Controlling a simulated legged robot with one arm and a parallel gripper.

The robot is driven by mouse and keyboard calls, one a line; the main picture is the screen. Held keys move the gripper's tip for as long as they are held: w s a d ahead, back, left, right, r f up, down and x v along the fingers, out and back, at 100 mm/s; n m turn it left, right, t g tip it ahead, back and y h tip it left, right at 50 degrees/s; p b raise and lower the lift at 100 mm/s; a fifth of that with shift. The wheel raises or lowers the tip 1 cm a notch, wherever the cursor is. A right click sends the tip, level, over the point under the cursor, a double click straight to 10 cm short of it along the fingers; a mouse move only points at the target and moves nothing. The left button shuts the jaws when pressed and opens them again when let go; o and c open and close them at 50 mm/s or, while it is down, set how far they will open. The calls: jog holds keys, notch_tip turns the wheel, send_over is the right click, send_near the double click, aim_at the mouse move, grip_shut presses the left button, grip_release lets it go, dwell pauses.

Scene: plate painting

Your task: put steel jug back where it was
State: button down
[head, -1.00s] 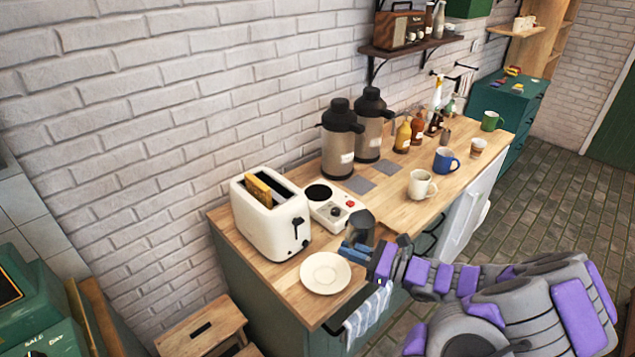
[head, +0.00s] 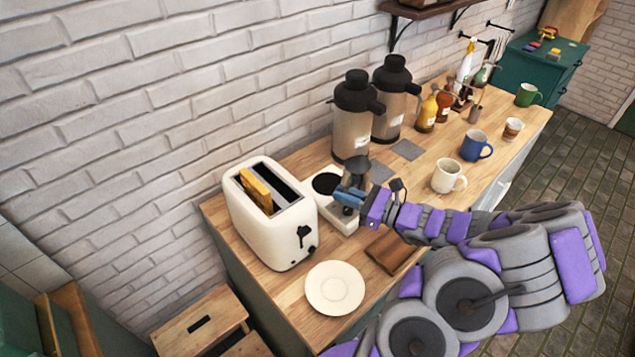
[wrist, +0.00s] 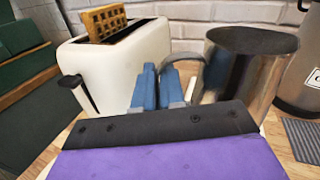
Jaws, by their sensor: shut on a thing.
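The steel jug (head: 355,168) is small and grey in the head view, at the far end of my arm, over the white hot plate (head: 328,184). In the wrist view the jug (wrist: 250,75) is large, upright and dark-rimmed. My gripper (head: 350,196) has blue fingers, also seen in the wrist view (wrist: 158,90), shut on the jug's curved handle. I cannot tell whether the jug's base touches anything. My gripper and arm hide part of the hot plate.
A white toaster (head: 270,225) with a waffle stands left of the hot plate. A white saucer (head: 335,290) lies in front. Two large dispensers (head: 352,125) stand behind. Grey squares (head: 408,149) lie on the counter. A cream mug (head: 446,177) and blue mug (head: 473,146) stand right.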

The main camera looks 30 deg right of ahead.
jog(key=w+a+f+b, duration=0.2)
jog(key=w+b, duration=0.1)
jog(key=w, duration=0.9)
jog(key=d+f, duration=0.1)
jog(key=d+f+b, duration=0.1)
jog(key=f, duration=0.1)
jog(key=shift+s+d+f, duration=0.1)
jog(key=shift+d+f, duration=0.15)
jog(key=shift+d, duration=0.2)
jog(key=c, duration=1.5)
grip_release()
jog(key=shift+a+r, duration=0.2)
jog(key=shift+a, duration=0.7)
jog(key=shift+o, duration=1.4)
jog(key=shift+a, duration=0.3)
jog(key=shift+d+f, duration=0.1)
jog(key=shift+d, duration=0.65)
jog(key=p+v, duration=0.3)
jog(key=v, duration=0.8)
jog(key=shift+s, duration=0.15)
jog(key=shift+s+d, duration=0.3)
jog(key=shift+a, duration=0.45)
